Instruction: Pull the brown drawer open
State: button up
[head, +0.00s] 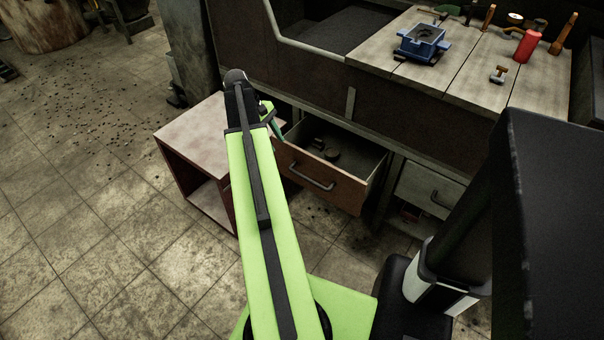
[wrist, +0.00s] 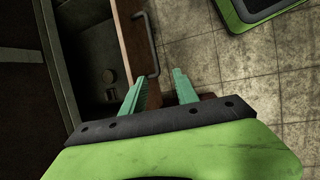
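The brown drawer (head: 322,182) stands pulled out from under the workbench in the head view, its inside showing. Its dark bar handle (head: 312,178) is on the front panel. In the wrist view the brown front panel (wrist: 132,45) runs down the picture, with the handle (wrist: 154,50) on its right side. My gripper (wrist: 158,77) is open, its two teal fingers apart near the end of the front panel. The left finger overlaps the panel and the right one is outside it. Contact cannot be told. In the head view my arm hides most of the gripper.
A low reddish cabinet (head: 190,137) stands left of the drawer. A grey drawer (head: 428,188) is shut to its right.

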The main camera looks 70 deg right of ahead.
aim_at(304, 176)
jog(key=b+x, duration=0.5)
jog(key=s+b+x, duration=0.1)
jog(key=b+x, duration=0.4)
jog(key=x, duration=0.1)
jog(key=d+b+x, duration=0.1)
jog(key=b+x, duration=0.4)
jog(key=x, duration=0.1)
jog(key=shift+s+r, duration=0.2)
jog(key=shift+s, duration=0.15)
jog(key=shift+s+f+b, duration=0.25)
jog(key=shift+f+b, duration=0.05)
jog(key=shift+b, duration=0.15)
grip_shut()
